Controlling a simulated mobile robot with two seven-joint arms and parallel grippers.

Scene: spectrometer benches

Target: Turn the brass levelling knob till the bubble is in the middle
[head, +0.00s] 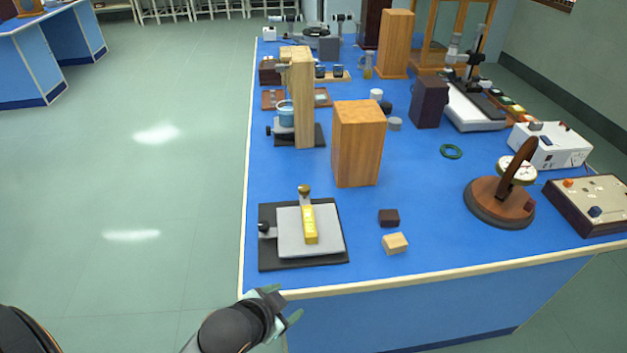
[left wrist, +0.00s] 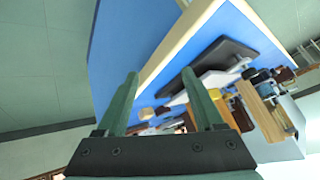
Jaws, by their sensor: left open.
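The brass levelling knob (head: 304,190) stands at the back edge of a grey plate (head: 288,245) on a black base (head: 268,263), near the front left of the blue bench. A yellow spirit level (head: 310,226) lies on the plate; its bubble is too small to make out. A black knob (head: 264,229) sits at the plate's left side. My left gripper (head: 281,303) is low at the bench's front edge, in front of the plate and apart from it. In the left wrist view its two green fingers (left wrist: 165,100) are spread with nothing between them. My right gripper is not in view.
A tall wooden block (head: 358,145) stands behind and right of the plate. A small dark block (head: 388,217) and a pale wooden block (head: 395,243) lie to its right. A round wooden stand with a dial (head: 500,205) is farther right. The bench's front edge (head: 400,280) lies near my gripper.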

